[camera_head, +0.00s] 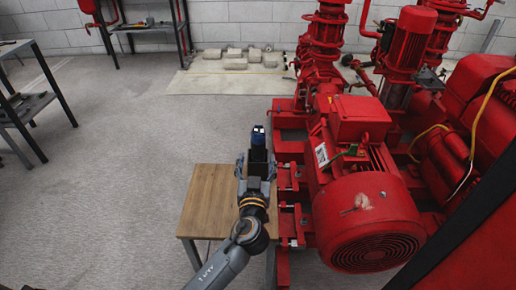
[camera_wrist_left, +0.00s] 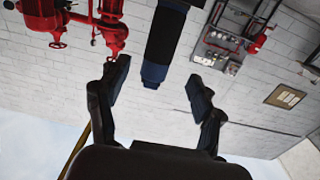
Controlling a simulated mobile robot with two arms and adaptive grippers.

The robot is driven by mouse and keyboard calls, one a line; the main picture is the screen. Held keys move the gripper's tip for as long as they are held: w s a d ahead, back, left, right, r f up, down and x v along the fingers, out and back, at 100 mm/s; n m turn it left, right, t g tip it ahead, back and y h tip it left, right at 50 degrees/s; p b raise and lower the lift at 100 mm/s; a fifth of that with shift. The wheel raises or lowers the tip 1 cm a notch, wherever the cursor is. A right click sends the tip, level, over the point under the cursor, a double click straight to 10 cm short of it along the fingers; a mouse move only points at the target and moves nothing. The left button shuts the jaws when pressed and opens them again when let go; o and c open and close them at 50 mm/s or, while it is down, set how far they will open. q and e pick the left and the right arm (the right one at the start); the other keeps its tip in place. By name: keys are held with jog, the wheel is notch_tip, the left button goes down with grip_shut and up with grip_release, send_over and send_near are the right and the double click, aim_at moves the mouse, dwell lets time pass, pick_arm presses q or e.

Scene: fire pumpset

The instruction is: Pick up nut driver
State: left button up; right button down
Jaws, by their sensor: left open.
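A black and blue upright object (camera_head: 258,138), which looks like the nut driver's handle, stands at the far side of my left gripper (camera_head: 256,162). In the left wrist view this handle (camera_wrist_left: 166,42) comes in from the top, black with blue bands, between the lines of the two fingers. My left gripper (camera_wrist_left: 158,76) is open there, with clear space on both sides of the handle and no visible grip. The handle's lower part is hidden in the head view by my gripper and cut off in the wrist view. My right gripper is not in view.
A small wooden table (camera_head: 208,196) lies under my left arm. The red motor and pump set (camera_head: 368,215) stands close to its right. Work tables (camera_head: 28,106) are at the far left, and the grey floor (camera_head: 110,150) between is clear.

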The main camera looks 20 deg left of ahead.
aim_at(258, 147)
pick_arm(q)
jog(key=x, duration=0.9)
jog(key=shift+w, duration=0.2)
jog(key=shift+c, duration=0.2)
jog(key=c, duration=1.1)
jog(key=shift+c, duration=1.3)
jog(key=shift+r, duration=0.1)
